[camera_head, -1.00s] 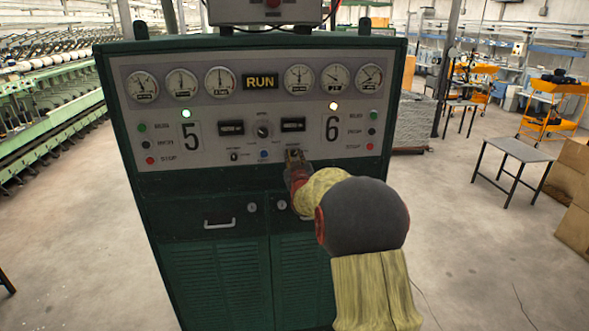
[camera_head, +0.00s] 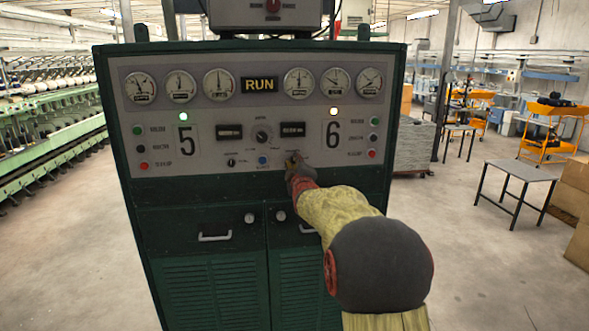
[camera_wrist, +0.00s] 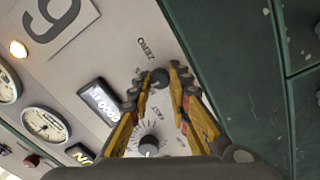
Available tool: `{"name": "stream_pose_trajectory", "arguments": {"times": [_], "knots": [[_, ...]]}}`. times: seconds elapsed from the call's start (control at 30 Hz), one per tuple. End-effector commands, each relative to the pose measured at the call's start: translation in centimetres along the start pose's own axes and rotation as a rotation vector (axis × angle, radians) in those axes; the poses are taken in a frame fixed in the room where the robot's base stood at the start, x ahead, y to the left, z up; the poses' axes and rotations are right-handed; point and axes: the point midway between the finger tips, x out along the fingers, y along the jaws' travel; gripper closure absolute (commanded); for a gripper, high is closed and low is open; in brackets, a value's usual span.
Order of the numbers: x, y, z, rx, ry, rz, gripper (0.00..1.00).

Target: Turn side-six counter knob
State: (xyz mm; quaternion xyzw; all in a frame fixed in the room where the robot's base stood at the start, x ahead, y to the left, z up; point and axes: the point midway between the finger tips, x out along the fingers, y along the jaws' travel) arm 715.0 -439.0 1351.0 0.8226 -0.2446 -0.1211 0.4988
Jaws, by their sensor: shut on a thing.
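The side-six counter knob (camera_wrist: 160,77) is a small dark knob on the grey panel, below the side-six counter display (camera_head: 292,129). That display also shows in the wrist view (camera_wrist: 100,103). My gripper (camera_head: 294,160) is at the lower middle of the panel in the head view and hides the knob there. In the wrist view my gripper (camera_wrist: 159,80) has its yellow and dark fingers on either side of the knob, shut on it. Which way the knob points cannot be made out.
A larger centre dial (camera_head: 262,135) and a blue button (camera_head: 263,160) sit close to the left of my gripper. The side-six number plate (camera_head: 333,133) is to the upper right.

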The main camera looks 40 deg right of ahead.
Motion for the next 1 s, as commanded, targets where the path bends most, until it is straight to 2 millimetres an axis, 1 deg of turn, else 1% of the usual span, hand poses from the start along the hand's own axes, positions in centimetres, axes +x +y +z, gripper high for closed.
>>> {"name": "stream_pose_trajectory", "arguments": {"times": [0.2,0.6,0.63,0.93,1.0], "knots": [[0.0,-0.04,-0.05,-0.036,0.003,-0.001,1.0],[0.01,-0.01,-0.07,-0.04,0.003,-0.001,1.0],[0.01,-0.01,-0.06,-0.04,0.003,-0.001,0.8],[0.0,-0.01,-0.02,-0.039,0.002,-0.001,0.63],[0.0,-0.01,-0.01,-0.039,0.002,-0.001,0.62]]}}
